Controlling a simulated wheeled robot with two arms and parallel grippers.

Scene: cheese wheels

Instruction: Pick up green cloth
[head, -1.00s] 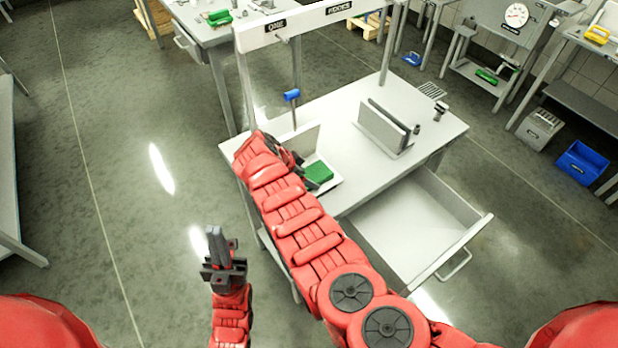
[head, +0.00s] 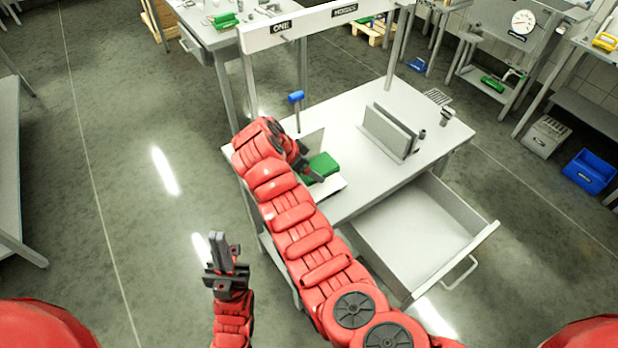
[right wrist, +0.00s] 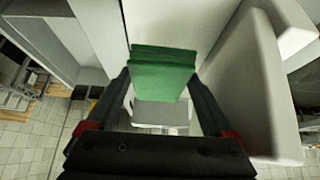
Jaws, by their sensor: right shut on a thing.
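The green cloth (head: 322,166), a folded block, is at the white tray with an upright back panel (head: 333,187) on the bench's left part. In the right wrist view the cloth (right wrist: 163,75) sits between the two fingertips of my right gripper (right wrist: 163,82), which is shut on it. In the head view my right gripper (head: 312,172) is at the cloth, partly hidden by my red right arm. Whether the cloth touches the tray cannot be told. My left gripper (head: 221,252) is empty, its fingers close together, over the floor left of the bench.
The white bench (head: 350,110) has an open, empty drawer (head: 415,235) at its front right. Upright grey plates (head: 388,132) and a blue-headed tool (head: 296,98) stand on it. An overhead frame (head: 310,24) spans its back. The floor to the left is clear.

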